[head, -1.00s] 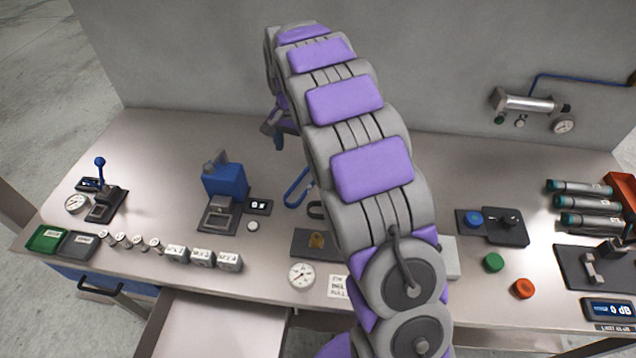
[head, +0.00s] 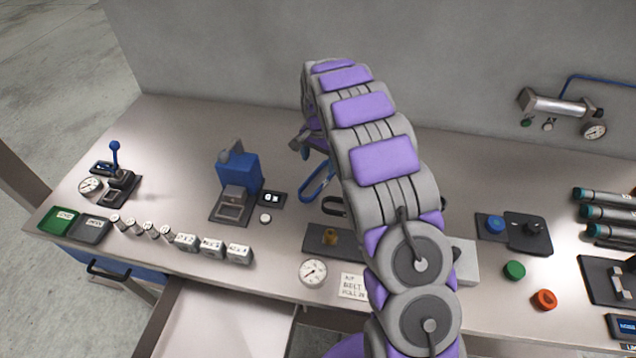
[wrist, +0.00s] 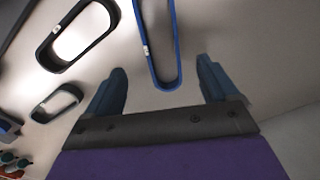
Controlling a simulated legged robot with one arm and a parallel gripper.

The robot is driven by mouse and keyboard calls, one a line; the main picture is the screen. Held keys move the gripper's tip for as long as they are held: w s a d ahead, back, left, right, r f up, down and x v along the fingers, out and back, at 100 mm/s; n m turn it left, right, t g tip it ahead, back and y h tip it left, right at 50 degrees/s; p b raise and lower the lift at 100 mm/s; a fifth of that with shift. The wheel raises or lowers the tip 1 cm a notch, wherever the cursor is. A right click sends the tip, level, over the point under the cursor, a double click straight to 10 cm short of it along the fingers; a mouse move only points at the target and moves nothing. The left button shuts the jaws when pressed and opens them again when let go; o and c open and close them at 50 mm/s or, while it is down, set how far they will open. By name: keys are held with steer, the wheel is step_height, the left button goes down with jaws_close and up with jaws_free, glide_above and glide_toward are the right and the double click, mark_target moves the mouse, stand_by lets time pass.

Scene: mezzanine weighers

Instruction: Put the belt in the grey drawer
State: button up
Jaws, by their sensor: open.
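A blue loop-shaped belt (head: 314,187) lies on the bench beside my arm. In the wrist view, the rounded end of the blue belt (wrist: 137,45) shows between the fingers of my gripper (wrist: 162,82). The fingers are apart and hold nothing. A black loop belt (wrist: 105,17) and a smaller dark loop (wrist: 79,98) lie left of it in the wrist view. In the head view my gripper (head: 306,140) is partly hidden by my arm. An open drawer (head: 225,325) with a light grey interior juts from the bench front; its front face is out of frame.
A blue drawer (head: 140,270) with a dark handle is at the bench's left. A blue device (head: 238,173), weights (head: 212,248), a gauge (head: 313,272) and a label card (head: 352,287) stand on the bench. A grey wall (head: 220,50) rises behind.

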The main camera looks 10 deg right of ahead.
mark_target(318, 182)
step_height(318, 182, down, 8)
steer(key=shift+w+a+r+b, duration=0.1)
steer(key=shift+w+b, duration=0.05)
steer(key=shift+b, duration=1)
steer(key=c, duration=1.2)
steer(key=shift+c, duration=0.2)
steer(key=shift+r, duration=0.1)
